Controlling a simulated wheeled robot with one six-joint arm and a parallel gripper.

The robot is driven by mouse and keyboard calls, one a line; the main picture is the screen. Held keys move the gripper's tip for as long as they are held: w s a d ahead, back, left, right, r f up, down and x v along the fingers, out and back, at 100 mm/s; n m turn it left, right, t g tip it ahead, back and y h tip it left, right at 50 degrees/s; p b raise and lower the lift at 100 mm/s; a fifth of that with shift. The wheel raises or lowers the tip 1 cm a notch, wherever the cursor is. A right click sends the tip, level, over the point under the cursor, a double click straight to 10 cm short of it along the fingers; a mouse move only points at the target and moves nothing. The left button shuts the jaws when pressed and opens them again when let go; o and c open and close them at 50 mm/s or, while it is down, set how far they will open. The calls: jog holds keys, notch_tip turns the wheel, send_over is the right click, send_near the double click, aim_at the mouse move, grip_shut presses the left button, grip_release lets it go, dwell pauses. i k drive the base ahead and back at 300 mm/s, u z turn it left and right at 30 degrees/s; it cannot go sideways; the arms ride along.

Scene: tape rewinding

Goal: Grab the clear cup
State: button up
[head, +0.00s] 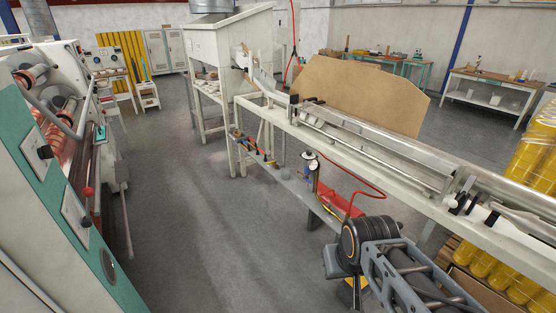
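I cannot make out a clear cup in the head view. Part of my own arm shows at the lower right, with dark joints and grey links. My gripper does not show in this view, so its fingers and anything in them cannot be seen.
A long white bench (400,180) with metal rails runs across the right, with a brown board (360,92) behind it. A green and white machine (70,200) stands at left. Yellow rolls (530,170) are stacked at far right. Grey floor (200,220) between machine and bench is clear.

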aim_at(285, 171)
jog(key=u, duration=0.95)
jog(key=i, duration=3.75)
jog(key=z, duration=2.1)
